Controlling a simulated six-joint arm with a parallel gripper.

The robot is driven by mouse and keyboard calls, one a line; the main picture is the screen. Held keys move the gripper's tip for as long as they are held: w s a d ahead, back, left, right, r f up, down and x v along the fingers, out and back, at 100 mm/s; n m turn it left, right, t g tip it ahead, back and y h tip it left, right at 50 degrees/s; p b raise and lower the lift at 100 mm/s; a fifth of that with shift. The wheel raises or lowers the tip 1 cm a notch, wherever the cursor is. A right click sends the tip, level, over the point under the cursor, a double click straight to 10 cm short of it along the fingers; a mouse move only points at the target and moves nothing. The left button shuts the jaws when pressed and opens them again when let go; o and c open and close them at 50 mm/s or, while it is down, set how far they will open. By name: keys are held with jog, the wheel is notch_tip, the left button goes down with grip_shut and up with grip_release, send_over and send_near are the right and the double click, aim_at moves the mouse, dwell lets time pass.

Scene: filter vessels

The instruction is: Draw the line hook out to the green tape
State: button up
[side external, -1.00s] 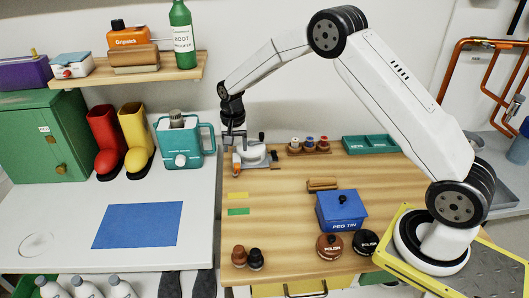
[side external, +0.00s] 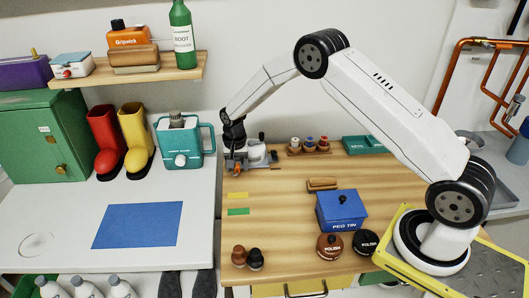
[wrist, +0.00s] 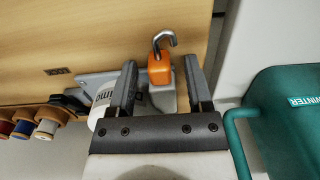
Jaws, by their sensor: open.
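The line hook is an orange block with a metal hook (wrist: 159,67) at the front of a grey bench device (wrist: 92,84) with a white drum. In the wrist view the orange block lies between the tips of my gripper (wrist: 161,80), whose two dark fingers are spread and stand to either side of it. In the side view my gripper (side external: 236,161) is low over the device at the back left of the wooden bench. The green tape (side external: 238,211) is a short strip nearer the front, beyond a yellow strip (side external: 237,196).
A rack of spools (side external: 309,146) and a teal tray (side external: 363,144) stand to the right of the device. A teal jug (side external: 181,145) stands close on the left. A brown block (side external: 322,184) and a blue peg tin (side external: 341,209) are right of the tapes. Bench around the tapes is clear.

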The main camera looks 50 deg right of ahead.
jog(key=shift+f, duration=0.1)
grip_shut()
dwell(1.4)
